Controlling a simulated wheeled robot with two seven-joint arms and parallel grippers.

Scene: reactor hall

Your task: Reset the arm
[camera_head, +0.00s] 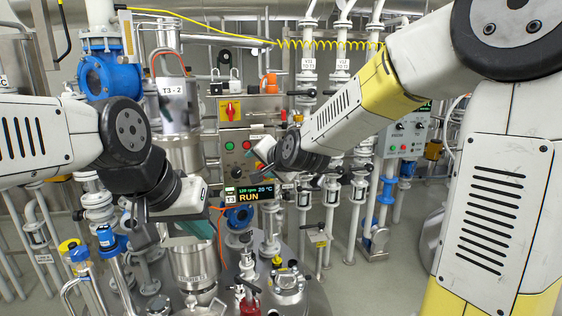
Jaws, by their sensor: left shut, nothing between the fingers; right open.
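My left arm comes in from the left, its dark wrist bent downward. My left gripper (196,226) is in front of the steel vessel and its fingers are shut with nothing between them. My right arm comes in from the upper right and reaches toward the middle. My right gripper (259,163) is small in view, open, in front of the lower part of the grey control box (238,137). Its fingertips are partly hidden by its own wrist, and I cannot tell whether they touch the box.
A display (250,194) reads T3 RUN. A steel cylinder labelled T3-2 (173,104) and a blue valve (97,75) stand at left. Another control box (405,133) is at right. A reactor lid with fittings (288,283) is low in the middle. Pipes crowd the background.

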